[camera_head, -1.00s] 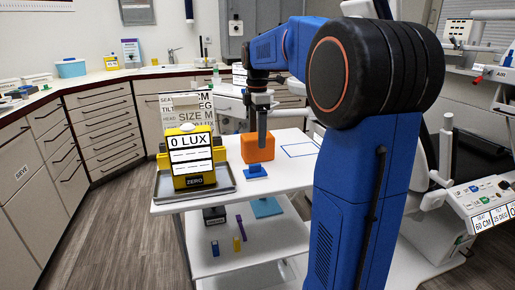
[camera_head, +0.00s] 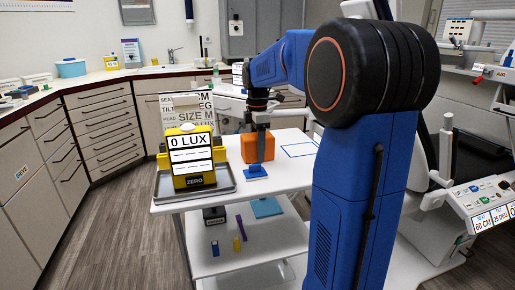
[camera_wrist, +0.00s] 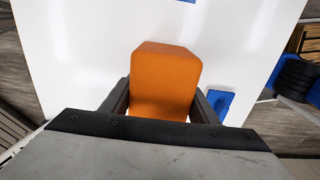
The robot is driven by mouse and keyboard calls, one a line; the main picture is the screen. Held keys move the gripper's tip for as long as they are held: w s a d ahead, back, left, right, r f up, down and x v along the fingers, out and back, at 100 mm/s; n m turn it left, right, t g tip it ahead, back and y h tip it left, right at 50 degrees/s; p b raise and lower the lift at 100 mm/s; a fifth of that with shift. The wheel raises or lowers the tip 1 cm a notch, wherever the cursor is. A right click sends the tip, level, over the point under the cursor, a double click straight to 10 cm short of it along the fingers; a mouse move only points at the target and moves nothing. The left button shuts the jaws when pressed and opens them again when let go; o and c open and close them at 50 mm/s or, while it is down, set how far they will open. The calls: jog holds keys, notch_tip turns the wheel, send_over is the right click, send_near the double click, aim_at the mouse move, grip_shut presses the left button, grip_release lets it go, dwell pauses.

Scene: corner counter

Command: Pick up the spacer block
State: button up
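An orange block, which I take to be the spacer block (camera_head: 250,146), stands on the white cart top (camera_head: 216,201). In the wrist view the orange block (camera_wrist: 164,72) fills the space between the two dark fingers of my gripper (camera_wrist: 162,100). One finger is on each side of it, with no clear gap. I cannot tell whether they press on it. The block's lower end is hidden in the wrist view.
A small blue piece (camera_head: 256,172) lies just in front of the block and also shows beside the right finger (camera_wrist: 221,101). A yellow lux meter (camera_head: 193,160) stands in a grey tray (camera_head: 222,194) at the left. A blue-outlined square (camera_head: 299,150) on the right is empty.

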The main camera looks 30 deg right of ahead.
jog(key=c, duration=0.4)
